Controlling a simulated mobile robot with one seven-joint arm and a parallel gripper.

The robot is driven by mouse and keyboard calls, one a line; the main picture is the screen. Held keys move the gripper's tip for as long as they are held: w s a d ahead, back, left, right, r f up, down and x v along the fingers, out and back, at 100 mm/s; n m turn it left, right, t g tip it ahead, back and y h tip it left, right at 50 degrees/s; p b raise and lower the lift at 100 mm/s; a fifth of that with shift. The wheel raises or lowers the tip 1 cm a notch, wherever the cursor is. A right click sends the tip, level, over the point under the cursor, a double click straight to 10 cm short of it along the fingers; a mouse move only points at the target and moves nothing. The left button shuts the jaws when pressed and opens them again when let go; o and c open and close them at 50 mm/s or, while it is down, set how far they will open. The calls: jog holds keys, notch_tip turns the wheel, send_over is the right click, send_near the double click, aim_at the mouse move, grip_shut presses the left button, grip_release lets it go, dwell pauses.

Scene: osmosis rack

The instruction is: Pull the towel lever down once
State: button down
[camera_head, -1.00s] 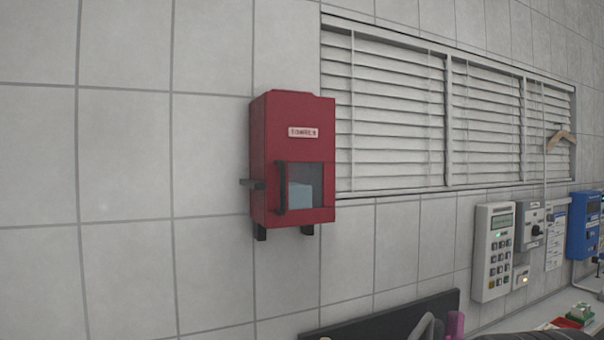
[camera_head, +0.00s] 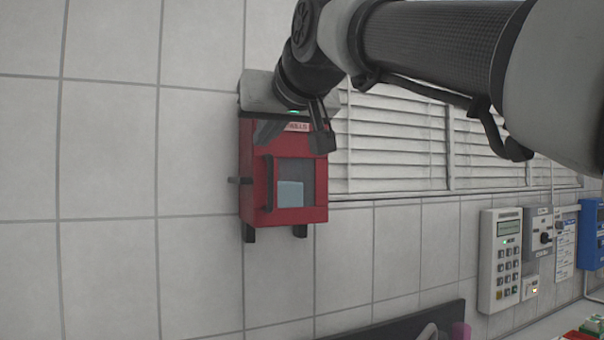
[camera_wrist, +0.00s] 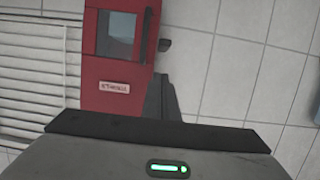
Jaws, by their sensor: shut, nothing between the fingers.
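The red towel dispenser (camera_head: 258,165) hangs on the tiled wall, with a pale label, a window, and a black bar along the window's left edge. A dark towel lever (camera_head: 236,180) sticks out from its left side. In the wrist view, the dispenser (camera_wrist: 115,72) appears upside down and the lever (camera_wrist: 165,45) is on its right. My gripper (camera_head: 264,138) is in front of the dispenser's upper part, above the lever and apart from it. In the wrist view, its dark fingers (camera_wrist: 160,82) are together and empty.
Light blue towels (camera_head: 290,194) show behind the window. White blinds (camera_head: 390,150) are to the right. A keypad unit (camera_head: 500,260) and a blue box (camera_head: 592,235) are mounted farther right. A dark panel edge (camera_head: 395,322) runs below.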

jog(key=shift+a+r, duration=0.45)
jog(key=shift+r, duration=0.25)
jog(key=shift+w, duration=0.15)
jog(key=p, duration=0.2)
send_over(239, 180)
jog(key=d, duration=0.1)
notch_tip(239, 180, down, 3)
jog(key=f, duration=0.1)
jog(key=f+b, duration=0.1)
jog(key=s+f, duration=0.1)
jog(key=shift+d+f, duration=0.25)
jog(key=shift+d, duration=0.05)
jog(key=shift+b, duration=0.3)
